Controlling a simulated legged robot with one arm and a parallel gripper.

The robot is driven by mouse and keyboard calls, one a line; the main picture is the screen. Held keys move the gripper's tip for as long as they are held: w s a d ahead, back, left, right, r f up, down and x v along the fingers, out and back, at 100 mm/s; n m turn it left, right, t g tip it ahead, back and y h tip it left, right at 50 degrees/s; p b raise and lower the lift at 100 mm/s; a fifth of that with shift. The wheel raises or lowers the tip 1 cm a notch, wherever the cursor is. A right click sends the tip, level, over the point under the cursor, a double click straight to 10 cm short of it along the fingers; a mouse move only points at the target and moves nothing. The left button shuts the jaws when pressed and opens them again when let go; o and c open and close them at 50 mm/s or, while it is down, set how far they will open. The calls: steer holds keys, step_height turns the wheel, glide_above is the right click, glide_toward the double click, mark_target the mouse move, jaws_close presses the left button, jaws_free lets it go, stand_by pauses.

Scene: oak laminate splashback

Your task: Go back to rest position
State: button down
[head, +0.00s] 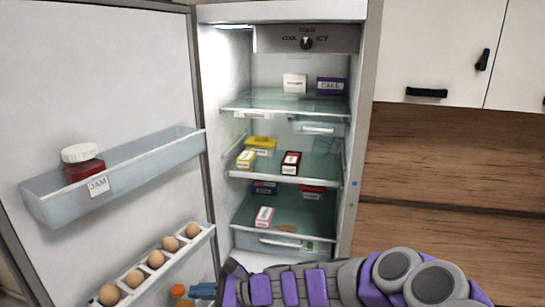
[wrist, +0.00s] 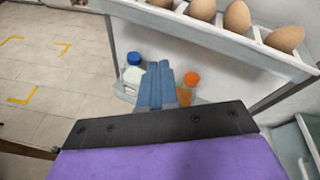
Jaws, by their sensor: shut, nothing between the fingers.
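My gripper shows in the wrist view (wrist: 159,68) as two blue fingers pressed together with nothing between them. In the head view its blue fingertips (head: 203,291) are at the bottom, in front of the lower door shelves, and my purple and grey arm reaches in from the lower right. The fridge (head: 358,130) stands open, its door (head: 110,60) swung out to the left. The gripper is near the lowest door shelf, where bottles stand beyond the fingers. I cannot tell from these views whether it touches anything there.
An egg rack (head: 205,232) with several eggs and a jam jar (head: 82,165) sit on the door. Small boxes, including a cake box (head: 330,85), stand on the fridge shelves. White cupboards (head: 440,50) are at the right. Tiled floor (wrist: 50,60) is open at left in the wrist view.

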steer(key=s+d+r+n+g+h+b, duration=0.1)
steer(key=s+d+n+g+h, duration=0.15)
steer(key=s+n, duration=0.45)
steer(key=s+d+r+n+g+h, duration=0.15)
steer(key=s+d+n, duration=0.3)
steer(key=s, duration=0.55)
steer(key=s+d+f+n+h, duration=0.1)
steer(key=s+d+h, duration=0.2)
steer(key=d, duration=0.5)
steer(key=s+d+f+n+h, duration=0.2)
steer(key=s+d+h, duration=0.2)
steer(key=s+d, duration=0.2)
steer(key=s+d+f+n+h+b, duration=0.1)
steer(key=s+d+h, duration=0.2)
steer(key=d, duration=0.6)
steer(key=shift+s+d+f, duration=0.25)
steer(key=shift+s+d, duration=0.15)
steer(key=shift+s, duration=0.75)
steer(key=shift+a+n, duration=0.1)
steer(key=shift+n, duration=0.15)
